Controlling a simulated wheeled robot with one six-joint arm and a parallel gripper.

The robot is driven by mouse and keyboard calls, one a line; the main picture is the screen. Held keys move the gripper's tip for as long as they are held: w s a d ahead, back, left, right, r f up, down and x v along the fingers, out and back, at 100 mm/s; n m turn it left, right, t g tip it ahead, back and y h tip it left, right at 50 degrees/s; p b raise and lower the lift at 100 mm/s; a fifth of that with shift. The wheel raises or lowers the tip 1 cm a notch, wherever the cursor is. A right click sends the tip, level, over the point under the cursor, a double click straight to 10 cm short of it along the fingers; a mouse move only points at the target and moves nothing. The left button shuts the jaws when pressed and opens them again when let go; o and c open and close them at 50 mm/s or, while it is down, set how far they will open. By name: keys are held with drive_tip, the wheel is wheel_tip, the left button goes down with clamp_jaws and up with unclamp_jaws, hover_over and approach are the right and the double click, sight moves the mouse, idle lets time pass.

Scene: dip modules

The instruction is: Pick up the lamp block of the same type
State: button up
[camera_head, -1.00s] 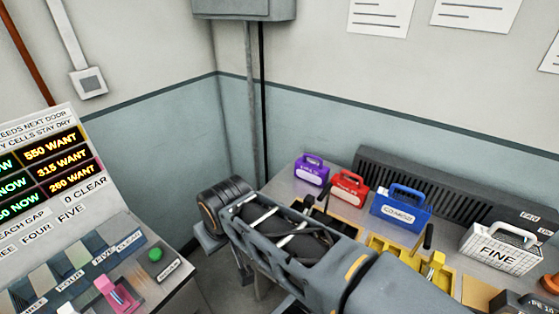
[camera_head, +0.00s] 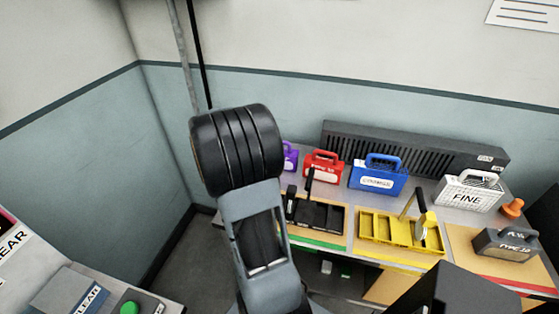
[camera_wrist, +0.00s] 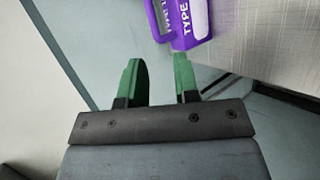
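My gripper (camera_wrist: 159,82) is open and empty in the wrist view, its two green fingers apart. A purple block (camera_wrist: 163,18) with a handle and a white label reading "TYPE" is just beyond the fingertips, at the top. In the head view the purple block (camera_head: 290,154) stands at the bench's left end, partly hidden by my arm. To its right stand a red block (camera_head: 323,166), a blue block (camera_head: 376,178), a white gridded block (camera_head: 467,194) marked "FINE" and a dark grey block (camera_head: 503,245). My gripper cannot be made out there.
A black divided tray (camera_head: 318,216) and a yellow divided tray (camera_head: 400,232) lie at the front of the bench. A black ribbed unit (camera_head: 410,146) runs along the back. An orange knob (camera_head: 512,208) is at the right. A second console with a green button (camera_head: 129,307) is at lower left.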

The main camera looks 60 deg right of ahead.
drive_tip(key=p, duration=0.1)
approach(287, 143)
drive_tip(key=f+x, duration=0.1)
drive_tip(key=x, duration=0.3)
drive_tip(key=shift+n+h, duration=0.3)
drive_tip(key=shift+w+p+x, duration=0.15)
drive_tip(key=shift+p+x, duration=0.5)
drive_tip(key=shift+x, duration=0.9)
drive_tip(key=shift+w+p+x, duration=0.15)
drive_tip(key=shift+p+x, duration=0.5)
drive_tip(key=shift+x, duration=0.9)
drive_tip(key=shift+d, duration=0.1)
drive_tip(key=shift+c, duration=0.3)
drive_tip(key=shift+r, duration=0.1)
clamp_jaws()
